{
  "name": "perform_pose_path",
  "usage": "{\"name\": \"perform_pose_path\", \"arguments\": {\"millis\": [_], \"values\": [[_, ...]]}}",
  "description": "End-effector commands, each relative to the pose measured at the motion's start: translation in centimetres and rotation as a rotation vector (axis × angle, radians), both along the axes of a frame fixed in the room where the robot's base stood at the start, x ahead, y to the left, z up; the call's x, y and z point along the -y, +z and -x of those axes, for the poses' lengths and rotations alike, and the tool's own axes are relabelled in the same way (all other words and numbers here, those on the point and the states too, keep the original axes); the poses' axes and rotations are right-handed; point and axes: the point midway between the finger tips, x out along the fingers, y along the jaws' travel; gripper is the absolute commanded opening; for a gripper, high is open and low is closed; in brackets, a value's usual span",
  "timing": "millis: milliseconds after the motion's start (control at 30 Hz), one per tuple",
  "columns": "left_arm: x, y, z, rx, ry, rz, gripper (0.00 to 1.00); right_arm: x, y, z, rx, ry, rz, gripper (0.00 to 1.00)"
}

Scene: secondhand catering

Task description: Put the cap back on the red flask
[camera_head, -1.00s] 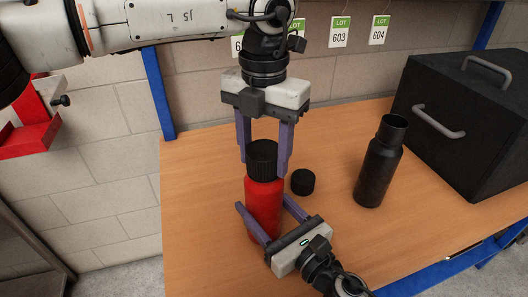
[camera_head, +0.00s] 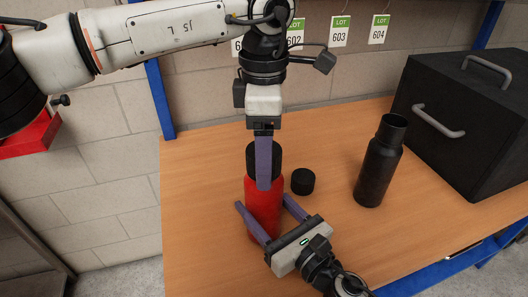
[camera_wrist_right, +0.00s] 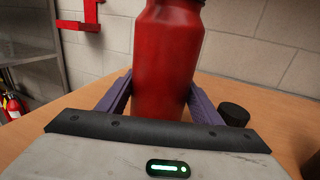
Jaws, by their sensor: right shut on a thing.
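The red flask (camera_head: 262,208) stands upright on the wooden table. A ridged black cap (camera_head: 251,158) sits on top of it; I cannot tell how tightly. My left gripper (camera_head: 264,182) points straight down over the cap, with one finger in front of it. The far finger is hidden, so whether the jaws touch the cap does not show. My right gripper (camera_head: 262,204) is shut on the red flask from the near side, low on its body. In the right wrist view the flask (camera_wrist_right: 163,65) stands between the two fingers, its top out of frame.
A small black cap (camera_head: 303,181) lies on the table just right of the flask. An open black bottle (camera_head: 378,170) stands further right, before a large black case (camera_head: 470,115). The table (camera_head: 200,180) is clear to the left.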

Motion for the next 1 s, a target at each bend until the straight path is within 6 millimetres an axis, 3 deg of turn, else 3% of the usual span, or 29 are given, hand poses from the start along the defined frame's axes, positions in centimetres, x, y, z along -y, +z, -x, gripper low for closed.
{"name": "perform_pose_path", "arguments": {"millis": [133, 267, 700, 1000], "values": [[0.0, 0.4, 0.0, 0.001, 0.001, 0.000, 0.71, 0.0, 0.0, 0.0, 0.001, 0.000, -0.001, 0.00], [0.0, 2.0, -0.1, 0.004, 0.001, 0.001, 0.71, 0.0, 0.0, 0.0, 0.001, 0.000, -0.001, 0.00], [0.1, 10.6, -0.1, 0.003, 0.001, 0.001, 0.71, 0.0, 0.0, 0.0, 0.000, 0.000, 0.000, 0.00], [0.0, 12.1, 0.0, -0.001, 0.000, 0.000, 0.71, 0.0, 0.0, 0.0, 0.001, 0.000, -0.001, 0.00]]}}
